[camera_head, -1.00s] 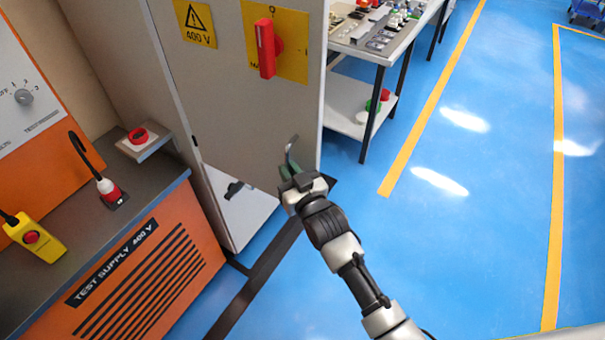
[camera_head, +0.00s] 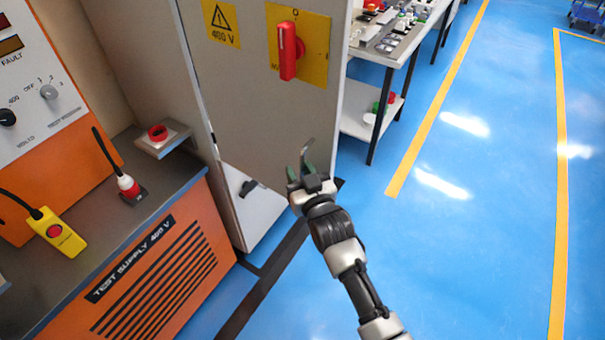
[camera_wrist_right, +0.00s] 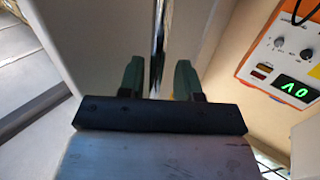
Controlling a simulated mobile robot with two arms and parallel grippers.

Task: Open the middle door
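The grey cabinet door (camera_head: 240,110) carries a 400 V warning sign (camera_head: 221,24) and a red rotary switch (camera_head: 289,50) on a yellow plate. A slim metal handle (camera_head: 306,152) shows near the door's lower right part. My right gripper (camera_head: 303,172) is at this handle, its green fingers pointing up toward it. In the right wrist view my right gripper (camera_wrist_right: 158,78) has its fingers apart, and the shiny handle bar (camera_wrist_right: 158,45) runs between them. Contact with the bar cannot be told. My left gripper is out of view.
An orange test supply bench (camera_head: 160,270) stands at the left, with a yellow pendant (camera_head: 58,232) and a red-and-white plug (camera_head: 130,188). A lower white panel has a black handle (camera_head: 248,188). A parts table (camera_head: 395,45) stands right of the cabinet.

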